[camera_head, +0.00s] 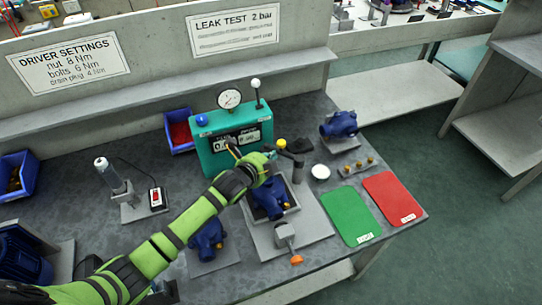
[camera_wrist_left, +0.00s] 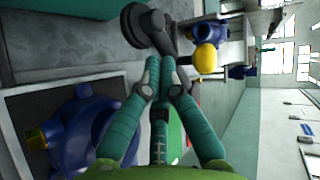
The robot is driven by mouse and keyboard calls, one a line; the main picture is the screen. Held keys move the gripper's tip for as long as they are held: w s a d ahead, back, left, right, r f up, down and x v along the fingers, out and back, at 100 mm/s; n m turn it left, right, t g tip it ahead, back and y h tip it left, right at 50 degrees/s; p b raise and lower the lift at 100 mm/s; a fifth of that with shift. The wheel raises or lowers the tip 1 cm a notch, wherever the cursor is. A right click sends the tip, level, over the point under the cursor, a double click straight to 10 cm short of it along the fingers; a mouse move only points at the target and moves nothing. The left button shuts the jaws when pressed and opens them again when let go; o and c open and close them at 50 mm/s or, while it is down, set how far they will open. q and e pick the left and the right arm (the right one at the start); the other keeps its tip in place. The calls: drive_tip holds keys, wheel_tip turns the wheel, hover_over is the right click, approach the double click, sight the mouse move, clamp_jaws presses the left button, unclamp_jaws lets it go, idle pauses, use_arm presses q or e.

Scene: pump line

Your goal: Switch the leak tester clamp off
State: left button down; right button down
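The leak tester (camera_head: 228,140) is a teal box with a dial gauge (camera_head: 229,98), a small display and a white-knobbed lever (camera_head: 256,92) on top. In front of it a blue pump (camera_head: 270,203) sits in a grey fixture. A black arm (camera_head: 296,156) with a yellow knob (camera_head: 281,143) stands beside the fixture. My left gripper (camera_head: 268,160) is over the pump, close to this arm. In the left wrist view its fingertips (camera_wrist_left: 161,62) are nearly together, just short of the black arm (camera_wrist_left: 150,27) and yellow knob (camera_wrist_left: 204,57); contact is unclear. My right gripper is out of view.
An orange-tipped grey part (camera_head: 286,237) stands at the fixture's front. Green (camera_head: 350,215) and red (camera_head: 394,198) mats lie to the right. Another blue pump (camera_head: 207,240) sits left of the fixture. A white round cap (camera_head: 320,172) and another pump (camera_head: 340,124) are near the tester.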

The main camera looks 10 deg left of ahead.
sight(273, 149)
use_arm(q)
drive_tip(key=shift+w, duration=0.35)
drive_tip(key=w, duration=0.2)
drive_tip(key=shift+w, duration=0.35)
drive_tip(key=shift+w+f, duration=0.1)
drive_tip(key=shift+w, duration=0.15)
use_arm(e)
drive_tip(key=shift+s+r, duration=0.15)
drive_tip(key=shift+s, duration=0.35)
use_arm(q)
drive_tip(key=shift+s, duration=0.1)
drive_tip(key=shift+p, duration=0.35)
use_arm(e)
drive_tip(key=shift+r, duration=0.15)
